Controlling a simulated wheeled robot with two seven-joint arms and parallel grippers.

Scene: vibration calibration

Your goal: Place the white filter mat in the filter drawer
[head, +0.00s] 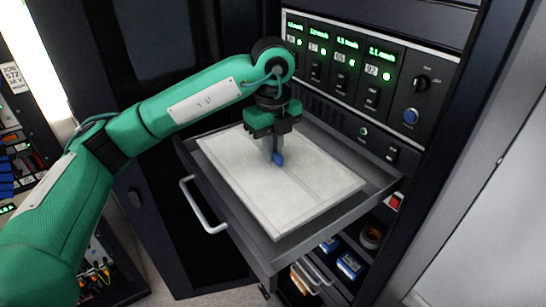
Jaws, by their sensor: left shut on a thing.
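The white filter mat (315,185) lies flat inside the outline of the open filter drawer (362,207); I cannot tell whether it rests fully on the drawer floor. A small blue tab (278,159) stands on the mat near its middle. My left gripper (273,158) points straight down over the mat, its fingers shut at the blue tab. The fingers hide part of the tab. My right gripper is not in view.
A control panel (345,75) with green displays and knobs rises behind the drawer. The drawer has a grey handle (202,210) at its front left. Below it is an open shelf with small blue-and-white boxes (349,264). A rack with cables stands at the left edge.

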